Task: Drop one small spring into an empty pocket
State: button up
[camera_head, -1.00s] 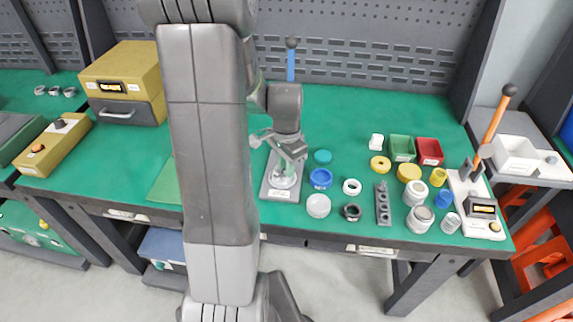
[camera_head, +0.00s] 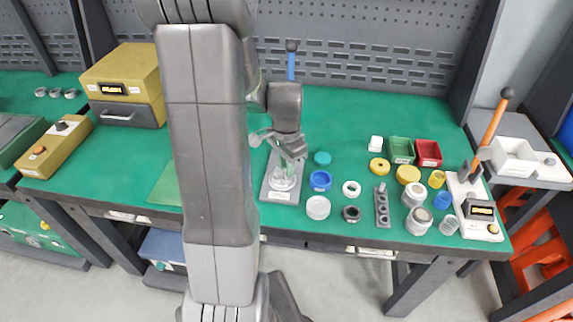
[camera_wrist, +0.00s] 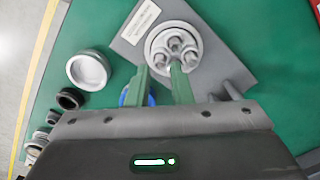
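A grey round holder (camera_wrist: 150,52) with several pockets sits on a grey base plate (camera_wrist: 128,38) in the wrist view. Grey, spring-like pieces show in the pockets, but they are too small to tell springs from bare pocket walls. In the head view the plate (camera_head: 279,196) is below my gripper (camera_head: 292,150). In the wrist view my gripper (camera_wrist: 160,68) has its two green fingers apart, with the tips at the near edge of the holder. I see no spring clearly held between them.
A dark block with holes (camera_head: 382,214) stands to the right, among white and blue rings and jars. Green (camera_head: 401,150) and red (camera_head: 429,153) bins are farther back. A blue lever handle (camera_head: 291,62) rises behind my gripper. Left of the plate the green table is mostly clear.

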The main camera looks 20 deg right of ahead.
jog(key=shift+r+p, duration=0.8)
jog(key=shift+r, duration=0.4)
jog(key=shift+o, duration=0.2)
jog(key=o, duration=0.5)
jog(key=shift+r, duration=0.1)
jog(key=shift+r+p, duration=1.2)
jog(key=shift+r, duration=0.2)
jog(key=shift+a, duration=0.1)
